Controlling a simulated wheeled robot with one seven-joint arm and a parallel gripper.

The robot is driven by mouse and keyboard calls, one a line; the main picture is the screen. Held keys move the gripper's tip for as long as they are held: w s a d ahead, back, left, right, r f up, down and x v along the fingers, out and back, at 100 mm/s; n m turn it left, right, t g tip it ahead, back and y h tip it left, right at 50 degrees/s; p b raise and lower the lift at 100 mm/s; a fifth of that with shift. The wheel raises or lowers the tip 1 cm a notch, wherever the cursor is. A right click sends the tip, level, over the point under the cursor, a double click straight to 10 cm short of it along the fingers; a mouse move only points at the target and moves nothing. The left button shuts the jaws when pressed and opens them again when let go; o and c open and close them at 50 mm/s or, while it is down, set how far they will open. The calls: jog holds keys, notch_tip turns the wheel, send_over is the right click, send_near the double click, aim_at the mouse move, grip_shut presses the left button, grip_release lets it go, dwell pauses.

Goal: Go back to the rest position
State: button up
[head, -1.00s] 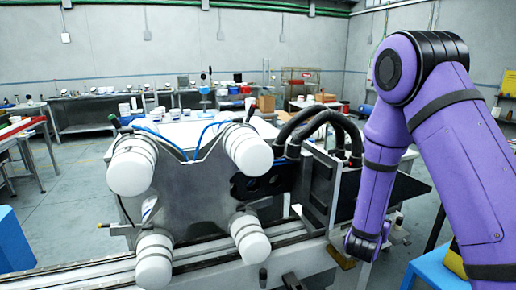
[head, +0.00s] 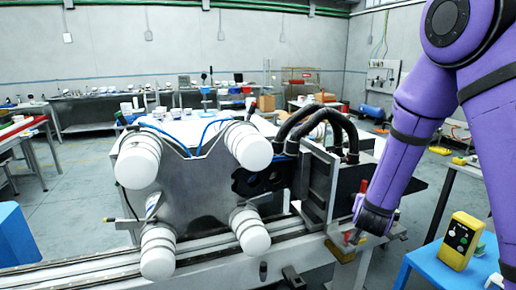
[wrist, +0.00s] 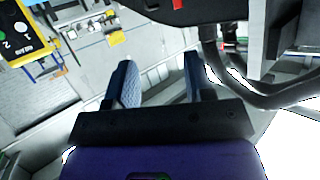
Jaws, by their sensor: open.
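My purple arm comes in from the right in the head view, with its lower end beside the black machine block. My gripper (wrist: 160,85) shows in the wrist view with its two blue-grey padded fingers apart and nothing between them. In the head view the fingers are not clearly visible. The machine (head: 195,185) has a grey metal plate with several white rollers (head: 250,145). The black block with thick hoses (head: 325,130) stands to its right, close to my arm's lower end.
A yellow device with buttons (head: 460,241) stands on a blue stool (head: 435,262) at the lower right; it also shows in the wrist view (wrist: 25,32). A metal rail (head: 80,270) runs along the front. Benches (head: 90,110) line the back wall. Grey floor (head: 75,190) is free at the left.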

jog(key=s+a+r+n+g+y, duration=0.1)
jog(key=s+a+r+n+y, duration=0.2)
jog(key=s+r, duration=0.4)
jog(key=s+a+r+n+g+y, duration=0.15)
jog(key=s+r+y, duration=0.25)
jog(key=r, duration=0.5)
jog(key=s+r+n+g, duration=0.1)
jog(key=s+r+g, duration=0.1)
jog(key=s, duration=0.9)
jog(key=s+d+r+n+g, duration=0.1)
jog(key=s+r, duration=0.3)
jog(key=s, duration=0.8)
jog(key=shift+s+r+g+h, duration=0.15)
jog(key=shift+s+g+h, duration=0.15)
jog(key=shift+g, duration=0.35)
